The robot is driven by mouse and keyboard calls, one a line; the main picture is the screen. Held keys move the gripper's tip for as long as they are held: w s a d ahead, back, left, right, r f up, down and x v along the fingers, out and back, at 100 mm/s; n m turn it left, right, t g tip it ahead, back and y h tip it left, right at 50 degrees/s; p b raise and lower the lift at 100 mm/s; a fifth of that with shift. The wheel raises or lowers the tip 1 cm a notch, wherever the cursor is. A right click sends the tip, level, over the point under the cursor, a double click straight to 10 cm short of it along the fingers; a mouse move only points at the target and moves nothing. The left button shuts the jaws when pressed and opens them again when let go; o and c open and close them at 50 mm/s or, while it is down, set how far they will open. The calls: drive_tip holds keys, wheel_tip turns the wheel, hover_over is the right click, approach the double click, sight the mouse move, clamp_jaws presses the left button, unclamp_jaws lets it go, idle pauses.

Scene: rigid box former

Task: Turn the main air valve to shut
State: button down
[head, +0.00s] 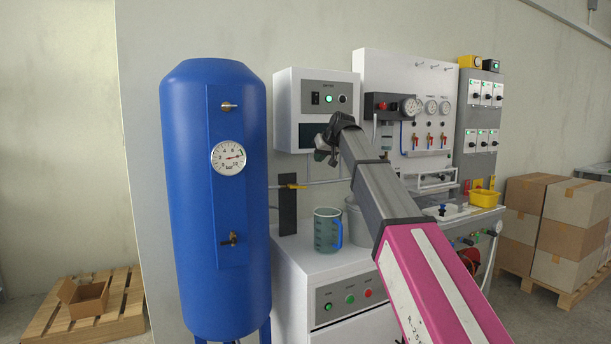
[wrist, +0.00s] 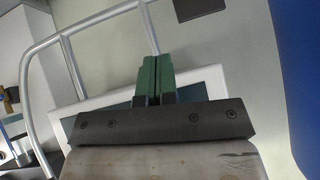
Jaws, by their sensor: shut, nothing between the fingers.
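A yellow lever (head: 292,186), apparently the main air valve, sits on the thin pipe beside the blue tank (head: 184,200), in front of a black upright plate (head: 288,212). The lever looks roughly level, in line with the pipe. My gripper (head: 321,154) is up and to the right of it, in front of the white cabinet and apart from the lever. In the wrist view its green fingers (wrist: 154,78) are shut together with nothing between them. The fingers are partly hidden by my wrist in the head view. I cannot clearly identify the valve in the wrist view.
A green measuring jug (head: 326,231) and a grey container stand on the bench below my gripper. The white cabinet (head: 287,110) is behind it. A panel of gauges (head: 410,107) stands to the right. A bent metal rail (wrist: 98,22) crosses the wrist view.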

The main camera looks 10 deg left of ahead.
hover_over(298, 187)
drive_tip(key=w+d, duration=0.2)
drive_tip(key=d, duration=0.2)
wheel_tip(298, 187, down, 7)
drive_tip(key=shift+s+a+f, duration=0.15)
drive_tip(key=shift+s+f, duration=0.05)
drive_tip(key=shift+f, duration=0.75)
drive_tip(key=shift+s+a+f, duration=0.1)
drive_tip(key=shift+s+f, duration=0.1)
drive_tip(key=shift+f, duration=0.75)
drive_tip(key=shift+w+d+f+m+y, duration=0.1)
drive_tip(key=shift+d+f+m+y, duration=0.05)
drive_tip(key=shift+f+m+y, duration=0.2)
wheel_tip(298, 187, down, 7)
drive_tip(key=s+a+m+g+y, duration=0.1)
drive_tip(key=a+m+g+y, duration=0.1)
drive_tip(key=m+y, duration=0.3)
drive_tip(key=shift+s+a+g+y, duration=0.15)
drive_tip(key=shift+s+g+y, duration=0.2)
drive_tip(key=shift+g+y, duration=0.75)
drive_tip(key=shift+s+a+f, duration=0.1)
